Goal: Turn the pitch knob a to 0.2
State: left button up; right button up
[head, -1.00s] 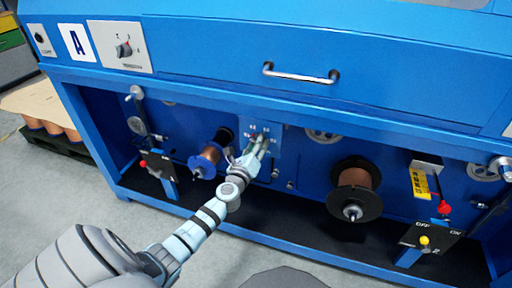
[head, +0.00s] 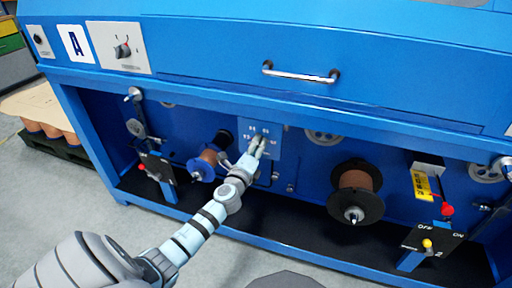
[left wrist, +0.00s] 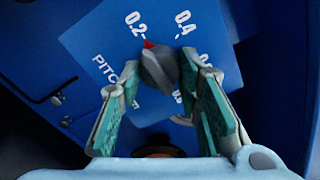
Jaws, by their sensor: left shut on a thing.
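The pitch knob (left wrist: 158,70) is a grey dial with a red pointer on a blue plate marked PITCH (left wrist: 112,80). In the left wrist view its red pointer is at the mark beside 0.2; the 0.4 label is further right. My left gripper (left wrist: 160,66) has one finger on each side of the knob and is shut on it. In the head view the left gripper (head: 259,146) reaches the small blue plate (head: 246,126) and hides the knob there. My right gripper is not in view.
A small copper spool (head: 208,156) sits left of the gripper and a large black-flanged spool (head: 356,190) to the right. A drawer-like handle (head: 300,74) is above.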

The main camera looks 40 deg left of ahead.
pick_arm(q)
jog(key=shift+f, duration=0.1)
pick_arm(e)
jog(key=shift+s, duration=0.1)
pick_arm(q)
jog(key=o, duration=1.1)
jog(key=shift+o, duration=0.2)
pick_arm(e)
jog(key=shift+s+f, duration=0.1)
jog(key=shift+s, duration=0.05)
pick_arm(q)
jog(key=v, duration=1.2)
